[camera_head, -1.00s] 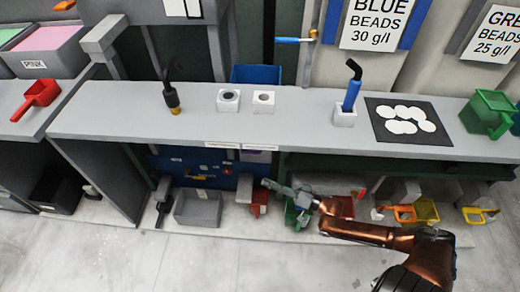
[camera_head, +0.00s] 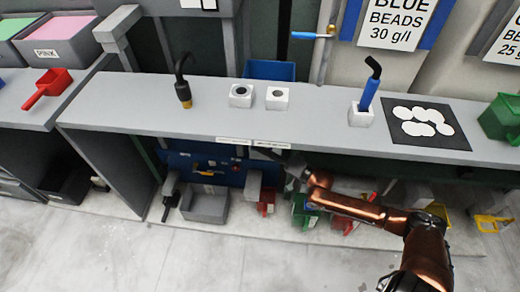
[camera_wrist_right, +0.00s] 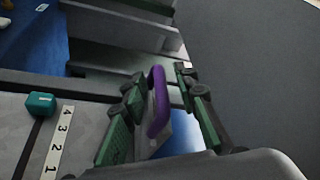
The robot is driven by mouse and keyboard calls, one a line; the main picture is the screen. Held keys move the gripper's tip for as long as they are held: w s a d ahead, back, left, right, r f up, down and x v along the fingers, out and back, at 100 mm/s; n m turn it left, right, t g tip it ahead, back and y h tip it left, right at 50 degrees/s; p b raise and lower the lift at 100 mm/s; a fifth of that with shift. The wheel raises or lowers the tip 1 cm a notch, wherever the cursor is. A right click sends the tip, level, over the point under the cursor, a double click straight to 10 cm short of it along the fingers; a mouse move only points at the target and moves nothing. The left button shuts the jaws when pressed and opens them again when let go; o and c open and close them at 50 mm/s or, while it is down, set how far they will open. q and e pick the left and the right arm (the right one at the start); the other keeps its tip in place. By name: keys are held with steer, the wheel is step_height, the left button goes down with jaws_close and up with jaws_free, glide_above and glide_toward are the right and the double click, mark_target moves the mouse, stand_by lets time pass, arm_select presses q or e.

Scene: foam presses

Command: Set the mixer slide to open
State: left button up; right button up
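In the right wrist view, a purple upright handle (camera_wrist_right: 158,103) stands between the two green-padded fingers of my right gripper (camera_wrist_right: 160,108). The fingers are spread, with a gap visible on the handle's right; I cannot tell whether the left finger touches it. A pale plate shows below the handle. I cannot tell for certain that this is the mixer slide. In the head view, my right gripper (camera_head: 292,166) reaches under the bench's front edge beside the blue panel (camera_head: 215,168), and the handle cannot be made out there. My left gripper is not in view.
A numbered strip (camera_wrist_right: 58,145) and a teal block (camera_wrist_right: 41,103) lie left of the fingers in the wrist view. The grey bench top (camera_head: 310,118) overhangs my right gripper. A grey bin (camera_head: 205,205) and several coloured scoops stand on the low shelf.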

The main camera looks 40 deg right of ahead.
jaws_close()
steer(key=shift+r, duration=0.1)
stand_by(0.6)
